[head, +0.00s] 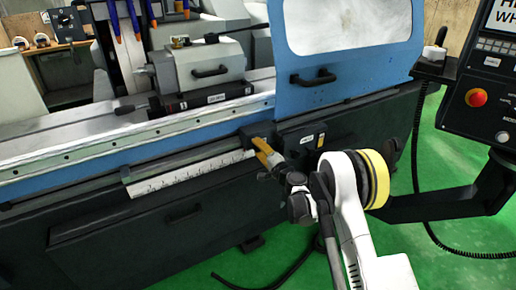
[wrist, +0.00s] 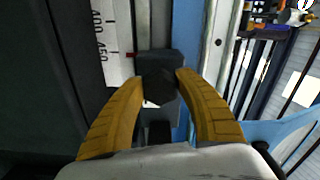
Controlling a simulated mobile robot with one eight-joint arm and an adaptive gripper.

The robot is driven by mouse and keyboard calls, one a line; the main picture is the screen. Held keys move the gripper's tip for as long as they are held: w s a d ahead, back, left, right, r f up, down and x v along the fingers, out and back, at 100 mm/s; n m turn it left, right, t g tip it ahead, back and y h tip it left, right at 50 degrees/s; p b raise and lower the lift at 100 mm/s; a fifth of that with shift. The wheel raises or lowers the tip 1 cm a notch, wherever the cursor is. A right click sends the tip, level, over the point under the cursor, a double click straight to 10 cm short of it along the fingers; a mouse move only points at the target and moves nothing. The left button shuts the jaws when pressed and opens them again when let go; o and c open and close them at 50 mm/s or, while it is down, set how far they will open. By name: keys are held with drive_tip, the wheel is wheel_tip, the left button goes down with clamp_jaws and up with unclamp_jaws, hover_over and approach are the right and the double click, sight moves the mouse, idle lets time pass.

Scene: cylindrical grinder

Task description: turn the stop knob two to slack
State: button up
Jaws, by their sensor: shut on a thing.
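A dark stop block (head: 252,132) sits on the rail along the front of the blue grinder, at the right end of the white scale. In the wrist view the stop block (wrist: 158,62) stands beside the scale, and its black faceted knob (wrist: 158,88) faces me. My gripper (head: 262,146) reaches the block from the front right. In the wrist view the yellow fingers of my gripper (wrist: 160,84) are shut on the knob, one tip on each side. The knob is hidden by the fingers in the head view.
The white scale (head: 188,170) runs left along the rail. A dark box with a label (head: 302,138) is close to the right of my gripper. A control panel with a red button (head: 476,97) stands at the right.

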drive_tip(key=o, duration=1.2)
drive_tip(key=v, duration=1.2)
drive_tip(key=shift+r, duration=0.1)
